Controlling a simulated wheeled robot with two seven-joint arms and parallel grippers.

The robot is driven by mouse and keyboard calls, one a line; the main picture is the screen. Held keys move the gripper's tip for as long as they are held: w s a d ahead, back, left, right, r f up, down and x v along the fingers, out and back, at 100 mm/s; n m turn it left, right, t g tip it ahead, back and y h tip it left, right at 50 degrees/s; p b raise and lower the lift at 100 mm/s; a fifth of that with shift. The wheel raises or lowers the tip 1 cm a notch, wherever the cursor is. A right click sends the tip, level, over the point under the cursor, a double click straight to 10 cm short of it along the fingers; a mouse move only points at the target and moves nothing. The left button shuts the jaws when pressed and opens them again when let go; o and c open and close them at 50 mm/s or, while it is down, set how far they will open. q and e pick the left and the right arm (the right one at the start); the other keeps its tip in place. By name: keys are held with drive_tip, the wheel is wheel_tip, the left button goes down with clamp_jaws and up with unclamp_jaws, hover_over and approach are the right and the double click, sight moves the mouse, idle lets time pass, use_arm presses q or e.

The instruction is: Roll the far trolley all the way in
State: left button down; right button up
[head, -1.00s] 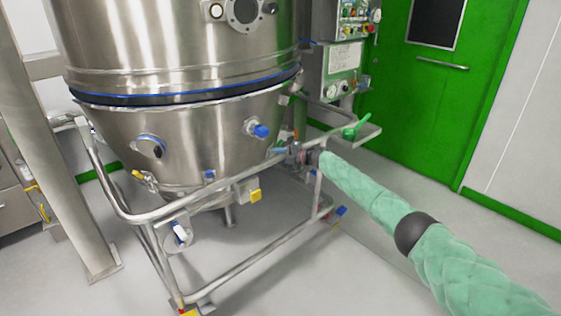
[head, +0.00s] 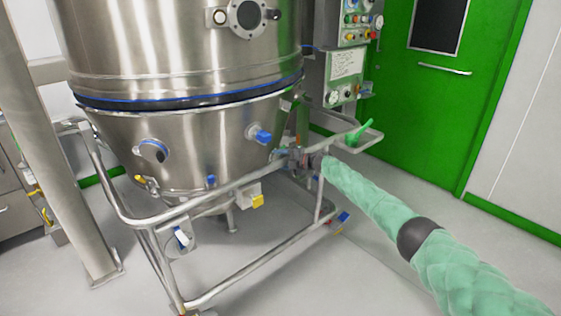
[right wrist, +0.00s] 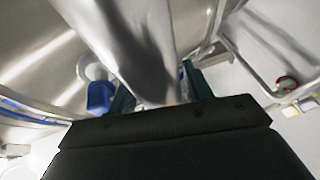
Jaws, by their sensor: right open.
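The trolley (head: 229,268) is a tubular steel frame on casters, with a conical steel bowl (head: 205,140) under a large steel vessel (head: 180,45). A push rail (head: 200,203) runs round the bowl at the near side. My right gripper (head: 288,157) is at the right part of this rail, close to the bowl; its fingers are small and partly hidden in the head view. In the right wrist view, the open fingers (right wrist: 155,88) stand on either side of a steel tube (right wrist: 125,40). Whether they touch it I cannot tell. My left gripper is out of view.
A steel post (head: 55,170) stands at the left. A control panel (head: 343,75) is behind the trolley at the right, with a green door (head: 430,110) beyond. The light floor (head: 300,285) is clear in front and at the right.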

drive_tip(key=v, duration=0.7)
drive_tip(key=shift+s+d+p, duration=0.25)
drive_tip(key=shift+p, duration=0.1)
drive_tip(key=shift+f, duration=0.1)
drive_tip(key=shift+d, duration=0.1)
